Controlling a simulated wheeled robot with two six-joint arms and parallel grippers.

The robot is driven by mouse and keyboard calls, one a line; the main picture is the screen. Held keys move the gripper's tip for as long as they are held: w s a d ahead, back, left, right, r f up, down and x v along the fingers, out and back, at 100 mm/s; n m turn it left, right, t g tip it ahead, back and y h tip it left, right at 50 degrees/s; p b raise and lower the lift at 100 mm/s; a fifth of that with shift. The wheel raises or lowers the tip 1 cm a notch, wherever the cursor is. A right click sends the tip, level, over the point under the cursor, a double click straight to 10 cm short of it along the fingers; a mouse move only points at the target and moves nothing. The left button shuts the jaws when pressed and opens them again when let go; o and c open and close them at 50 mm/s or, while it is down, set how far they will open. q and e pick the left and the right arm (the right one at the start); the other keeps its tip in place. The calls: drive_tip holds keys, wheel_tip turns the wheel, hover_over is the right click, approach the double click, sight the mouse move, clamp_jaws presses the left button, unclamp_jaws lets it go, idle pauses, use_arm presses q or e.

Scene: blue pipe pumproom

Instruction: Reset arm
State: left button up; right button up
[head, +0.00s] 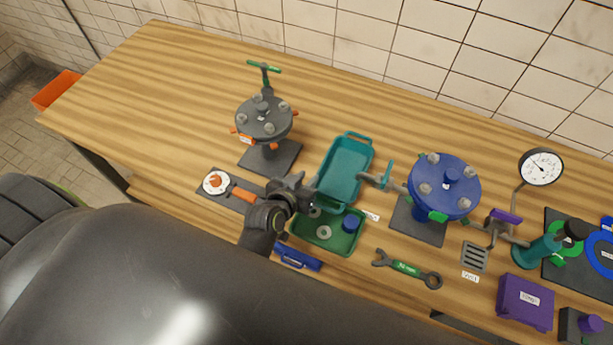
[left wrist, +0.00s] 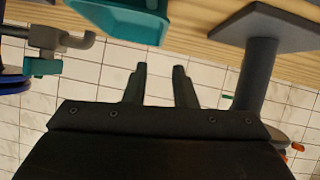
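My left gripper (head: 306,191) hangs over the bench in the head view, at the near left edge of the teal tray and above the green tray. In the left wrist view its two dark fingers (left wrist: 158,75) stand apart, with nothing visible between them. My left arm ends there. My right gripper does not show in either view.
The teal tray (head: 345,170) and green tray (head: 347,241) are close by; the green one holds rings and a blue part. A grey flanged valve (head: 264,118) stands left, a blue flanged unit (head: 443,180) right. A wrench (head: 408,268) lies in front. The back left bench is clear.

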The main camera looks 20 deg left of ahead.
use_arm(q)
drive_tip(key=shift+s, duration=0.1)
drive_tip(key=s+a+r+g+y, duration=0.1)
drive_tip(key=s+a+r+g, duration=0.2)
drive_tip(key=s, duration=0.4)
drive_tip(key=s+a+r+g+y, duration=0.1)
drive_tip(key=s+a+g, duration=0.2)
drive_tip(key=s+a, duration=0.35)
drive_tip(key=s+a+r+g+y, duration=0.1)
drive_tip(key=s+a+r+g, duration=0.15)
drive_tip(key=s, duration=0.55)
wheel_tip(320, 180, down, 32)
drive_tip(key=a+g+b, duration=0.2)
drive_tip(key=a+b, duration=0.1)
drive_tip(key=b, duration=0.4)
drive_tip(key=s+d+f+b, duration=0.1)
drive_tip(key=s+f+b, duration=0.2)
drive_tip(key=s+f, duration=0.5)
drive_tip(key=s+f+b, duration=0.3)
drive_tip(key=s+f, duration=0.4)
drive_tip(key=f, duration=0.7)
drive_tip(key=shift+s+d+f+g+h, duration=0.2)
drive_tip(key=shift+s+d+g+h, duration=0.15)
drive_tip(key=shift+s+d+h, duration=0.05)
